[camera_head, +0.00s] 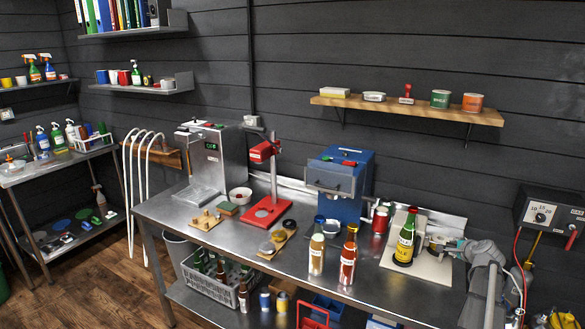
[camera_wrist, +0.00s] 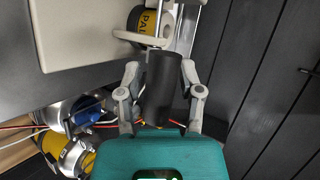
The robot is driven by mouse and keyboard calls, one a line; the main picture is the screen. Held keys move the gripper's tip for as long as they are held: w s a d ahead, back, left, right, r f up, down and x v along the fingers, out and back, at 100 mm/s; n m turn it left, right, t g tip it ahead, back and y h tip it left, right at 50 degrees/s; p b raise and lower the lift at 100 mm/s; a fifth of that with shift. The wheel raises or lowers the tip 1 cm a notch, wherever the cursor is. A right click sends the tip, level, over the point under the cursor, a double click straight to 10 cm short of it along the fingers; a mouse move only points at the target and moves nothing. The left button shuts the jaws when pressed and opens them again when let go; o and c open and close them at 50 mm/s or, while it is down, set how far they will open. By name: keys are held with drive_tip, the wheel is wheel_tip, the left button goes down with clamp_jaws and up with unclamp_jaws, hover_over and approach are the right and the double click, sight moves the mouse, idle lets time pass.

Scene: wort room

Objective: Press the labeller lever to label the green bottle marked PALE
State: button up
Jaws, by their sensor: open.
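The dark green bottle (camera_head: 405,243) with a red cap and a yellow label stands on the cream base plate (camera_head: 392,262) of the labeller, at the right end of the bench. In the wrist view its yellow label (camera_wrist: 141,20), with part of "PALE" readable, shows at the top beside the pale labeller frame (camera_wrist: 172,24). My gripper (camera_head: 437,243) is just right of the labeller. In the wrist view my open gripper (camera_wrist: 160,72) has its fingers on either side of a black cylinder (camera_wrist: 160,88), seemingly the lever's grip. I cannot tell whether they touch it.
Two more bottles, one tan (camera_head: 317,251) and one red (camera_head: 348,256), stand left of the labeller. A blue machine (camera_head: 339,182) and a red can (camera_head: 380,219) are behind. A dark plank wall (camera_wrist: 275,80) lies close on the right. A control box (camera_head: 545,212) hangs there.

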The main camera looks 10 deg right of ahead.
drive_tip(key=shift+a, duration=0.1)
drive_tip(key=shift+s+a+r+y+p, duration=0.15)
drive_tip(key=shift+a+r+p, duration=0.15)
drive_tip(key=shift+a, duration=0.15)
drive_tip(key=shift+s+a+r+y+p, duration=0.1)
drive_tip(key=shift+a+r+y+p, duration=0.05)
drive_tip(key=shift+a+r+p, duration=0.2)
drive_tip(key=a+f+n+g+y, duration=0.1)
drive_tip(key=a+f+n, duration=0.1)
drive_tip(key=a, duration=0.7)
drive_tip(key=a+f+n+g+y, duration=0.1)
drive_tip(key=a+n, duration=0.4)
drive_tip(key=a, duration=0.5)
drive_tip(key=a+f+n+g+y, duration=0.2)
drive_tip(key=a+f+n+g, duration=0.1)
drive_tip(key=a, duration=0.7)
drive_tip(key=shift+w+a+f, duration=0.2)
drive_tip(key=shift+w, duration=0.1)
drive_tip(key=s+a+f+n+g+h+b, duration=0.1)
drive_tip(key=s+a+f+n+g, duration=0.15)
drive_tip(key=s+a+n, duration=0.55)
drive_tip(key=s+a+f+n+g+h, duration=0.1)
drive_tip(key=s+a+f+n+g, duration=0.25)
drive_tip(key=a, duration=0.95)
wheel_tip(320, 180, up, 15)
drive_tip(key=s+p, duration=0.1)
drive_tip(key=p, duration=1.1)
drive_tip(key=shift+d+p, duration=0.3)
drive_tip(key=shift+d, duration=0.05)
